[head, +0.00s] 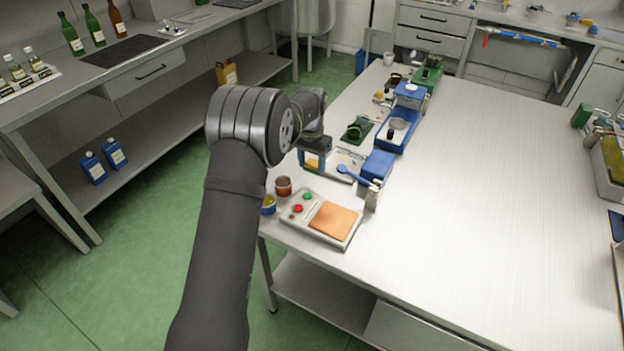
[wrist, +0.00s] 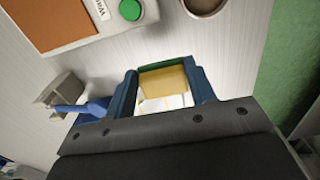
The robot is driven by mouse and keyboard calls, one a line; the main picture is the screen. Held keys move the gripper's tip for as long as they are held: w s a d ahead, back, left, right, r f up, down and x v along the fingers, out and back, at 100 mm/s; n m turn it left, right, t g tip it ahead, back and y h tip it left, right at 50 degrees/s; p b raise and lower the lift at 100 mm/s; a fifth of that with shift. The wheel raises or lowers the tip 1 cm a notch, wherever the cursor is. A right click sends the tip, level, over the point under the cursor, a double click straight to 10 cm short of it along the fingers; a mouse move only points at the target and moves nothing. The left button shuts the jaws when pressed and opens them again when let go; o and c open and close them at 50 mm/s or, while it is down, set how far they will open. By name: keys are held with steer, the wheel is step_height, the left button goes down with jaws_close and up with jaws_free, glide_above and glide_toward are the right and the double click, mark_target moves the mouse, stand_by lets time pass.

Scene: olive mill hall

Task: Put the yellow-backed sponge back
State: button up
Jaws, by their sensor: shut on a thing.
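My gripper (head: 316,155) is over the left edge area of the steel table (head: 480,200), behind the device with the orange pad. In the wrist view its two blue fingers (wrist: 165,82) are shut on the sponge (wrist: 168,88), which is a yellow block with a green strip on one side. In the head view only a small yellow part of the sponge (head: 311,163) shows beneath the gripper. I cannot tell how far the sponge is above the table.
The device with the orange pad (head: 335,219) stands at the near table corner, with a brown cup (head: 283,187) and a blue-and-yellow jar (head: 268,207) beside it. A blue spoon (head: 352,174) and a blue box (head: 377,165) are right of the gripper.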

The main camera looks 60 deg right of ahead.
mark_target(311, 170)
steer(key=shift+f, duration=3.05)
steer(key=shift+f, duration=0.1)
steer(key=o, duration=0.9)
steer(key=shift+o, duration=0.2)
step_height(311, 170, up, 12)
steer(key=shift+r, duration=0.15)
step_height(311, 170, down, 12)
steer(key=shift+r, duration=1.8)
